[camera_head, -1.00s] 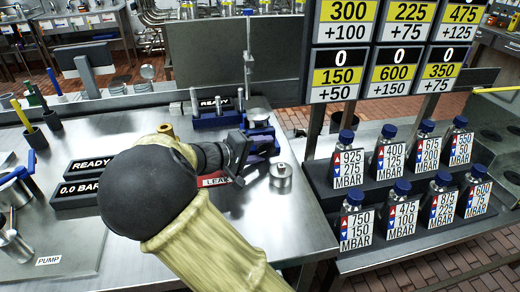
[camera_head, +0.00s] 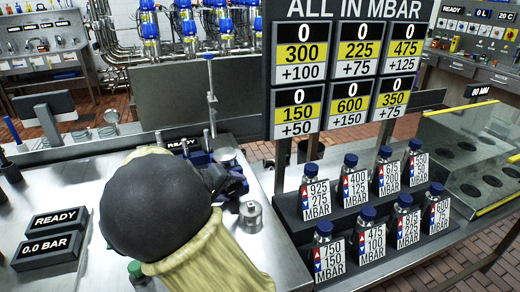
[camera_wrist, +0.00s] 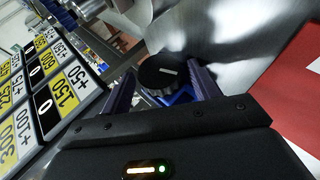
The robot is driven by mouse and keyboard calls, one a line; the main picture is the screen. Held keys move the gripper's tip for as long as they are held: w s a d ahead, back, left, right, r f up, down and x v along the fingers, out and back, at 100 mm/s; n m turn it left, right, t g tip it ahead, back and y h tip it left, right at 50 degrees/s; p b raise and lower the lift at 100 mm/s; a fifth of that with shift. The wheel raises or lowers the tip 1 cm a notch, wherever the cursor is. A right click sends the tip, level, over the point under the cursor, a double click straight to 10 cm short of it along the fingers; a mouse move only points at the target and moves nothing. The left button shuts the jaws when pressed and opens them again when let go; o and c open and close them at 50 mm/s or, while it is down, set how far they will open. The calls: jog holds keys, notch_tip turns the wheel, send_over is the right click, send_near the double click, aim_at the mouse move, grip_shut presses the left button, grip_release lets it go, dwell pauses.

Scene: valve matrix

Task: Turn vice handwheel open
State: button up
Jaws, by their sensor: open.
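A blue vice (camera_head: 236,182) stands on the steel bench in the head view, partly hidden behind my arm. In the wrist view a round black handwheel (camera_wrist: 158,72) with a white mark sits over a blue body (camera_wrist: 180,97). My gripper (camera_wrist: 162,82) is open, with one finger on each side of the handwheel. I cannot tell whether the fingers touch it. In the head view my arm hides most of the gripper and the handwheel.
A metal cylinder (camera_head: 250,216) stands right of the vice. A rack of labelled bottles (camera_head: 345,238) and a number board (camera_head: 345,78) are to the right. READY and 0.0 BAR displays (camera_head: 50,248) lie at left. A red sheet (camera_wrist: 300,95) shows at the wrist view's right.

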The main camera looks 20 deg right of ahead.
jog(key=y+p, duration=0.2)
jog(key=r+m+y+p, duration=0.1)
jog(key=y, duration=0.1)
jog(key=shift+d+p, duration=0.3)
jog(key=shift+p, duration=0.05)
jog(key=y+p, duration=0.2)
jog(key=p, duration=0.1)
jog(key=shift+d+m+g+y, duration=0.25)
jog(key=shift+m+g+y, duration=0.05)
jog(key=shift+d+y+p, duration=0.1)
jog(key=shift+y+p, duration=0.5)
jog(key=shift+p, duration=0.5)
jog(key=shift+r, duration=0.25)
jog(key=s+p+v, duration=0.1)
jog(key=p+v, duration=0.1)
jog(key=v, duration=1.6)
jog(key=s+d+r+g+y+p, duration=0.1)
jog(key=s+r+p, duration=0.1)
jog(key=s+p, duration=0.4)
jog(key=s+d+r+p, duration=0.2)
jog(key=s+p, duration=0.4)
jog(key=p, duration=0.6)
jog(key=shift+s+r+m+g+y, duration=0.15)
jog(key=shift+s+m+g+y, duration=0.15)
jog(key=shift+g+y, duration=0.1)
